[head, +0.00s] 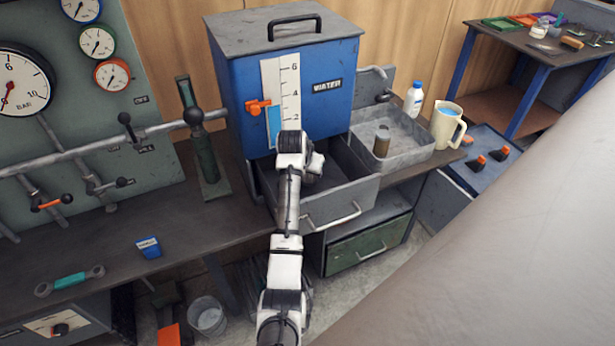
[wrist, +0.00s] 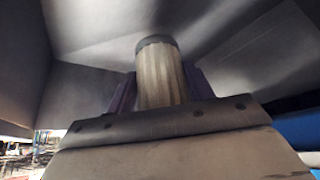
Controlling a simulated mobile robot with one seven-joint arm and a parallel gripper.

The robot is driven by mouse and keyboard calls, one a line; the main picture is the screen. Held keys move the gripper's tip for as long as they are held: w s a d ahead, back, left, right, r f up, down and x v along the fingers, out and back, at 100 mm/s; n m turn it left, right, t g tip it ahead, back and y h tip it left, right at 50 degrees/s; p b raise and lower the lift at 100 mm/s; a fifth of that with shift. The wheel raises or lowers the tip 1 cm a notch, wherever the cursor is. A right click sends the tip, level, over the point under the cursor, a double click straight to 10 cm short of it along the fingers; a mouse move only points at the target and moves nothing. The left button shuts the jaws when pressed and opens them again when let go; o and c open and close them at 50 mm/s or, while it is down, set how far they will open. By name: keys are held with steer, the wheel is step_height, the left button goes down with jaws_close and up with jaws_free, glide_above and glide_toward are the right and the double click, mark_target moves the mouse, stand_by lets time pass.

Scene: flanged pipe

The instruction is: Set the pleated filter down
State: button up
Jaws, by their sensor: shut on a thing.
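The pleated filter (wrist: 162,78), a pale beige ribbed cylinder with a dark grey end cap, is between the fingers of my gripper (wrist: 163,92) in the wrist view. The gripper is shut on it. Grey drawer-like walls surround it there. In the head view my gripper (head: 317,168) is over or in the open grey drawer (head: 340,203) below the blue water tank. My arm hides the held filter in that view. I cannot tell whether the filter touches the drawer floor.
A brown cylinder (head: 382,141) with a grey top stands in the metal basin (head: 410,148) right of the drawer. A jug (head: 446,125) and a white bottle (head: 413,100) stand beside it. The blue water tank (head: 285,85) rises behind the drawer. A green cylinder (head: 205,158) stands left.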

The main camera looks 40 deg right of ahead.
mark_target(308, 179)
steer(key=shift+f+p, duration=0.35)
steer(key=shift+f, duration=1.6)
steer(key=shift+f, duration=0.15)
steer(key=o, duration=1)
steer(key=b+v, duration=0.1)
steer(key=v, duration=1.1)
steer(key=shift+a+b, duration=0.1)
steer(key=shift+b, duration=0.2)
